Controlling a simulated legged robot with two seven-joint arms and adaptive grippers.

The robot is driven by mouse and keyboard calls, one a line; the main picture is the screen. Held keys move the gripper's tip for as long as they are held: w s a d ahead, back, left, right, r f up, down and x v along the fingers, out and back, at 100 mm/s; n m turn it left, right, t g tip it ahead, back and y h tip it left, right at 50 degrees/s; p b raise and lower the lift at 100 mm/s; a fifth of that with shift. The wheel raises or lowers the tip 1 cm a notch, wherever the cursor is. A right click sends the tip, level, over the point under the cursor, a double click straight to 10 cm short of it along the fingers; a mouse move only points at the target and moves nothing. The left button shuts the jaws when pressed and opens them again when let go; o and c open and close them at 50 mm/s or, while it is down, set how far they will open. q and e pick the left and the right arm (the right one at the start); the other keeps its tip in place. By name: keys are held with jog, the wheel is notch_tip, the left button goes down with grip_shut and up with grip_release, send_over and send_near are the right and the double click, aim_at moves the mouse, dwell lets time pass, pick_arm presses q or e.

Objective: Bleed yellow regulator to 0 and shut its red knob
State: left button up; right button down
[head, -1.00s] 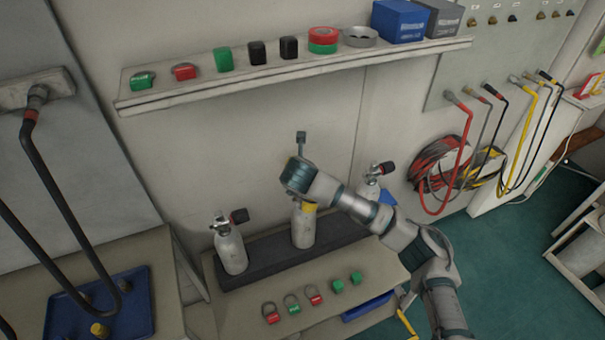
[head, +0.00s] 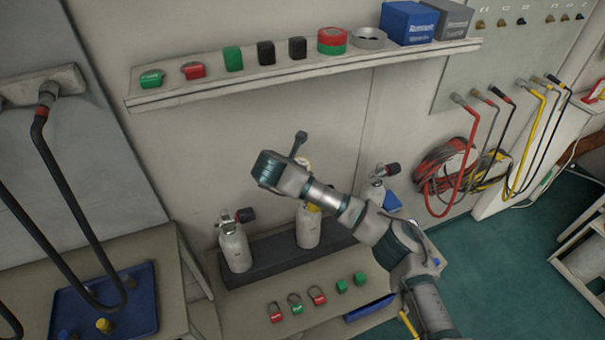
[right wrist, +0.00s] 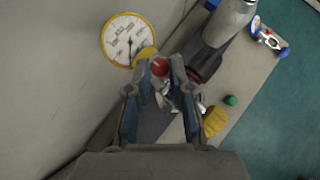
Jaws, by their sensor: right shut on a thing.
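The middle cylinder (head: 308,228) stands in a dark rack, its yellow-marked top partly hidden behind my right arm. In the right wrist view, a yellow-rimmed gauge (right wrist: 128,40) is at the upper left, its needle pointing roughly down. A red knob (right wrist: 160,68) shows between the fingertips of my right gripper (right wrist: 158,74), which is shut on it. A yellow part (right wrist: 215,121) lies to the right of the fingers. In the head view the right fingers are hidden by my wrist. My left gripper is not in view.
Other cylinders stand left (head: 235,248) and right (head: 372,190) in the rack (head: 270,255). Several red and green tags and caps lie on the bench front. A shelf (head: 300,72) with boxes and tape runs above. Hoses (head: 465,150) hang at right; a blue tray (head: 140,310) is at left.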

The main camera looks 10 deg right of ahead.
jog(key=c, duration=1)
grip_release()
jog(key=v, duration=1.2)
jog(key=shift+a, duration=0.1)
jog(key=shift+f, duration=0.15)
